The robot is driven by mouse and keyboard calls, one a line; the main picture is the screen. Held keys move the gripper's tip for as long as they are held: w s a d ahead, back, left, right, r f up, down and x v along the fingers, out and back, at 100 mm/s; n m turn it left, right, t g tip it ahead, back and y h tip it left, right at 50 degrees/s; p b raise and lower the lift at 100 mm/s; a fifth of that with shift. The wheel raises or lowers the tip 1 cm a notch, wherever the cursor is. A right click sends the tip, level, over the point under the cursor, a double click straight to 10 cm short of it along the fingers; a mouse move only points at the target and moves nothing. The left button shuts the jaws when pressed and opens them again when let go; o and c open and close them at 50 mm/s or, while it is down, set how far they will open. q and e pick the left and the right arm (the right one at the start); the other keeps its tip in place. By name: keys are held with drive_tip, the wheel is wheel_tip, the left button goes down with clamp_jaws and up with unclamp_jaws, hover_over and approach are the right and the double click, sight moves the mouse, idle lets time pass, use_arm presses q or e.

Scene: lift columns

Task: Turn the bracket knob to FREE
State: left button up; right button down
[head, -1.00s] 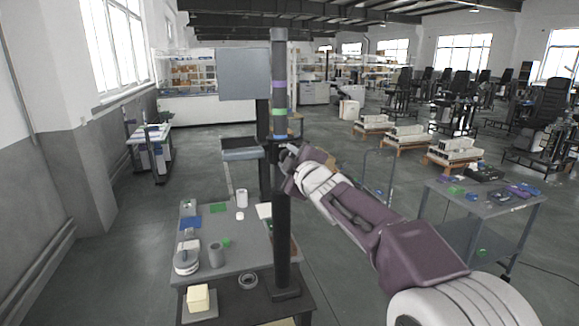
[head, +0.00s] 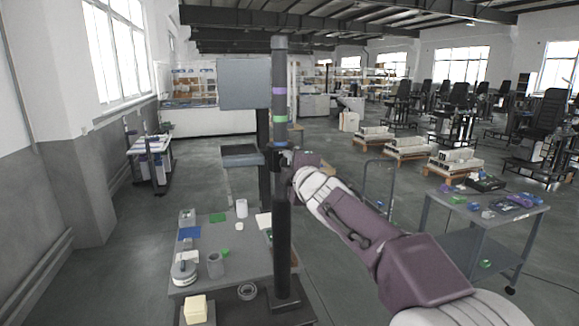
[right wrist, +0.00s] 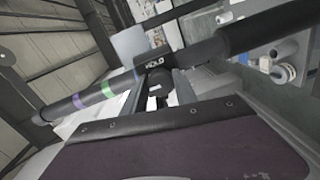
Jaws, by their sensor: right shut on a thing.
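The bracket knob (right wrist: 156,80) is dark and sits on the black lift column (head: 281,220), which also crosses the right wrist view (right wrist: 220,43). A label reading HOLD shows on the dark collar beside the knob in the right wrist view. My right gripper (right wrist: 160,97) is shut on the knob, with a finger on each side of it. In the head view the right gripper (head: 290,158) is at the column, just below its green band. The fingers partly hide the knob. My left gripper is not in view.
A grey panel (head: 244,83) and a small shelf (head: 242,155) stand left of the column. A cart (head: 480,210) with small items stands at the right.

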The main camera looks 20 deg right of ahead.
drive_tip(key=c, duration=1)
unclamp_jaws()
drive_tip(key=shift+s+a, duration=0.1)
drive_tip(key=s, duration=0.9)
drive_tip(key=shift+r+p, duration=0.3)
